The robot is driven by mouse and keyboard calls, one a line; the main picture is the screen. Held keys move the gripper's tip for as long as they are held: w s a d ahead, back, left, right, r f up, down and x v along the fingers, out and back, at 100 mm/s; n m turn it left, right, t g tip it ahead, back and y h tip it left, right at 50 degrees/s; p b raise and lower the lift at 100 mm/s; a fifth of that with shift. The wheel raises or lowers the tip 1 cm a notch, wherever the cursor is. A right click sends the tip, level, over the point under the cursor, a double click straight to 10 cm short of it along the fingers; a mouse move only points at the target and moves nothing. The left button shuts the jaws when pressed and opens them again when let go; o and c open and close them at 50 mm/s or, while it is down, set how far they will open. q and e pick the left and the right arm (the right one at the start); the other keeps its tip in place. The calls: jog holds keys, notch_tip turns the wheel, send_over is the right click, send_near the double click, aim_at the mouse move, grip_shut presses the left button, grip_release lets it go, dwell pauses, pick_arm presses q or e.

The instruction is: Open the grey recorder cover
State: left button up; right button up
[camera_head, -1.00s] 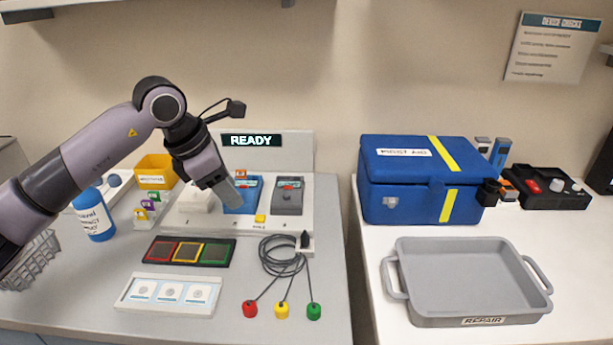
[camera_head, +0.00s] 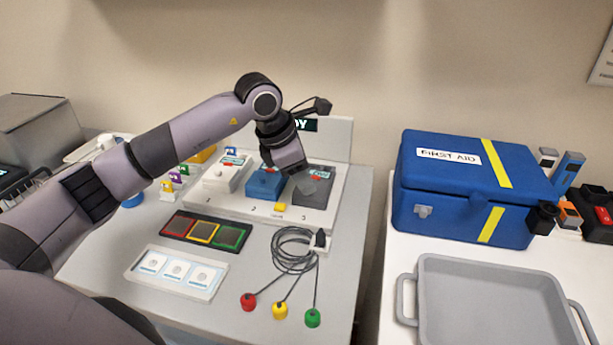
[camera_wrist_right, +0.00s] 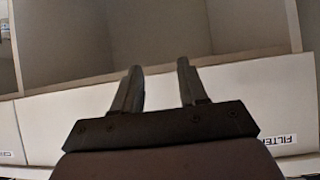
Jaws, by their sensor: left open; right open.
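The grey recorder (camera_head: 323,190) sits in place 3, at the right end of a white stand on the left table. Its cover looks closed, though my left gripper hides part of its top. My left gripper (camera_head: 307,184) is open and points down over the recorder. I cannot tell whether its fingers touch the cover. My right gripper (camera_wrist_right: 160,68) is open and empty in the right wrist view, in front of pale cabinet fronts, away from the recorder.
A blue recorder (camera_head: 265,183) and a white one (camera_head: 226,174) stand left of the grey one. A cable coil (camera_head: 293,252) with coloured plugs lies in front. A blue first aid box (camera_head: 455,190) and grey tray (camera_head: 425,300) occupy the right table.

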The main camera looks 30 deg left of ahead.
pick_arm(q)
jog(key=shift+x, duration=0.8)
grip_shut()
